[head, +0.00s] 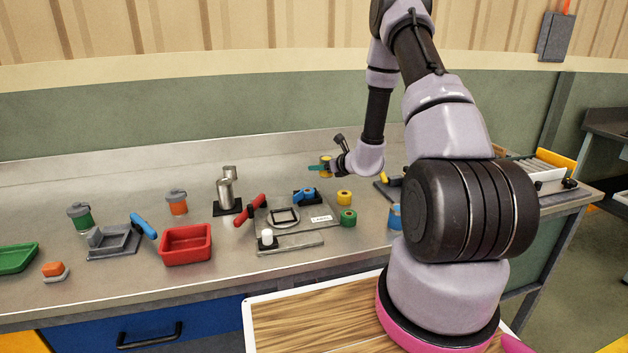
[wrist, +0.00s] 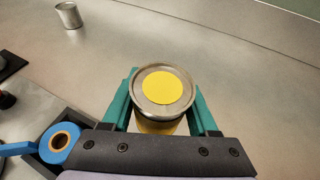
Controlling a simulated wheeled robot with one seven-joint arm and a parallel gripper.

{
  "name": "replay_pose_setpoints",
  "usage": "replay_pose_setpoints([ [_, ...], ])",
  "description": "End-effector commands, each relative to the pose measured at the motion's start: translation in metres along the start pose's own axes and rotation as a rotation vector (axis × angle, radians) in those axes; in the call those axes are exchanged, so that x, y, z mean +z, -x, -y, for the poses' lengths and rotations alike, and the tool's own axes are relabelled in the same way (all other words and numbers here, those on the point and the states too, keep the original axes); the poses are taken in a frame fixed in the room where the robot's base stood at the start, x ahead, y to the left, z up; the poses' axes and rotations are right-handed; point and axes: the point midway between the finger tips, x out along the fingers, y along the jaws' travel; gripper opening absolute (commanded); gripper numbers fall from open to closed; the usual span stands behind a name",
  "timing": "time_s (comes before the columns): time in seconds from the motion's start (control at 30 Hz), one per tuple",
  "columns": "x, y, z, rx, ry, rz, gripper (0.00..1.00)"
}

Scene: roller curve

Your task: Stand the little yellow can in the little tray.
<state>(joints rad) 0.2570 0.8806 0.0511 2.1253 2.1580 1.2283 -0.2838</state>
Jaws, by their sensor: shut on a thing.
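The little yellow can (wrist: 167,88) has a round metal lid with a yellow disc. My gripper (head: 319,168) is shut on it, with one teal finger on each side in the wrist view. In the head view the can (head: 326,160) shows only as a small yellow patch at the fingers, over the back of the counter. A small red tray (head: 186,258) stands empty at the counter's front left. A green tray (head: 14,262) is cut off at the left edge. I cannot tell which one is the little tray.
A grey fixture (head: 112,243) with a blue handle stands left of the red tray. Green (head: 80,216) and orange (head: 176,203) cans and a metal cylinder (head: 226,192) stand around. The back counter is mostly clear.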

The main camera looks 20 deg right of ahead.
Motion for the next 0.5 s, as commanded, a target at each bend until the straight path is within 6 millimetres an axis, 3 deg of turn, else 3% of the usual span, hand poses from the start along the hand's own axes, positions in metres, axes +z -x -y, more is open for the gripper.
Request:
replay_pose_setpoints([
  [0.33, -0.038, -0.016, 0.0, 0.0, -0.001, 0.0, 0.0],
  [0.5, -0.039, -0.017, 0.0, -0.001, 0.002, 0.002, 0.0],
])
